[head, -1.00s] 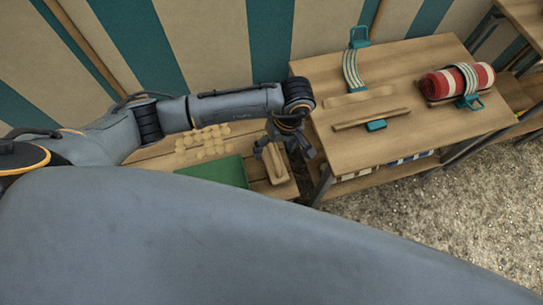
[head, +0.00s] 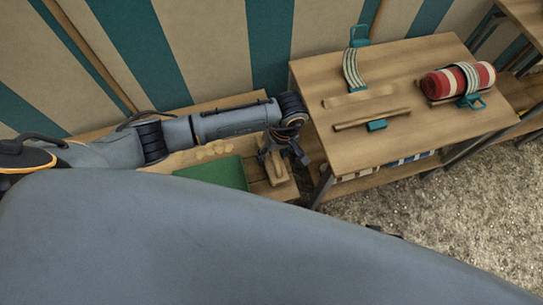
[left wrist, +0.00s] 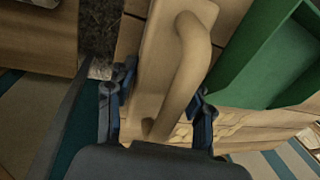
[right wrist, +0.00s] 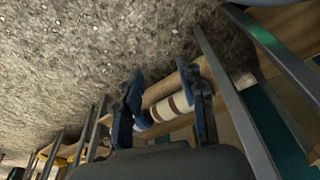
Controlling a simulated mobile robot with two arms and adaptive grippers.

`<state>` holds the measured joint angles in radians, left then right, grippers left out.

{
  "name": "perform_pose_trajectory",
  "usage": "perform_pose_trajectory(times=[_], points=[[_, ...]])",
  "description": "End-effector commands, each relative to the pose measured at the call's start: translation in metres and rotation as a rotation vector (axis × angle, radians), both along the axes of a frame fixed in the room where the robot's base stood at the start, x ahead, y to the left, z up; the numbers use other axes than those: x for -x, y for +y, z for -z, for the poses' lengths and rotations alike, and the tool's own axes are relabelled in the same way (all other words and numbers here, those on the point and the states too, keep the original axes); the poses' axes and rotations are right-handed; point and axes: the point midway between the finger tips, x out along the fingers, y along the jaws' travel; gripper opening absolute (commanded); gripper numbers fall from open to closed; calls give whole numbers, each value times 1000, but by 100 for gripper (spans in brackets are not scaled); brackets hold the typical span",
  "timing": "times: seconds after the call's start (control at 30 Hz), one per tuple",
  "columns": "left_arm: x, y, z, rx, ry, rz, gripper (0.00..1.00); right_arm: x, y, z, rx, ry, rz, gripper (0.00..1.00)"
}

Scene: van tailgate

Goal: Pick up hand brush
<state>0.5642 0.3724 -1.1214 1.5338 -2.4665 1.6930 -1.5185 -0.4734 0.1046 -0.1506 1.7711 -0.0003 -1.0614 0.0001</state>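A pale wooden block with a raised curved handle, which looks like the hand brush (head: 277,172), lies on the low wooden bench beside the green tray. In the left wrist view the brush (left wrist: 180,75) fills the middle, with its handle running between the fingers. My left gripper (head: 280,152) is over it, fingers apart on either side of the handle. The left wrist view shows the left gripper (left wrist: 160,105) open; contact with the brush cannot be told. My right gripper (right wrist: 162,108) is open and empty, over gravel, far from the brush.
The green tray (head: 213,173) sits left of the brush, with several small pale pieces (head: 205,152) behind it. A higher wooden table (head: 440,75) stands right, bearing a strapped red roll (head: 452,82) and wooden strips. Gravel (head: 450,210) lies in front.

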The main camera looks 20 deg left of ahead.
Motion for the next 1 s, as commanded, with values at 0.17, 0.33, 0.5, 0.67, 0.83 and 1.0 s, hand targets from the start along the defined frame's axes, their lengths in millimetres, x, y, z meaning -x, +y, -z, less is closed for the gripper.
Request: perform_pose_trajectory(times=[0.17,0.33,0.5,0.67,0.83,1.0], points=[[0,0,0,0,0,0,20,0,0,0,0,0,0,40],[0,0,0,0,0,-1,20,0,0,0,0,-1,0,40],[-1,0,-5,0,-2,-1,20,0,0,0,-1,-3,0,40],[-1,0,-26,1,-4,-1,20,5,-1,14,1,11,-1,40],[-4,-27,-63,5,-7,6,20,12,-2,27,2,18,-3,40],[-6,-67,-98,3,-6,6,20,14,-2,34,2,18,-4,40]])
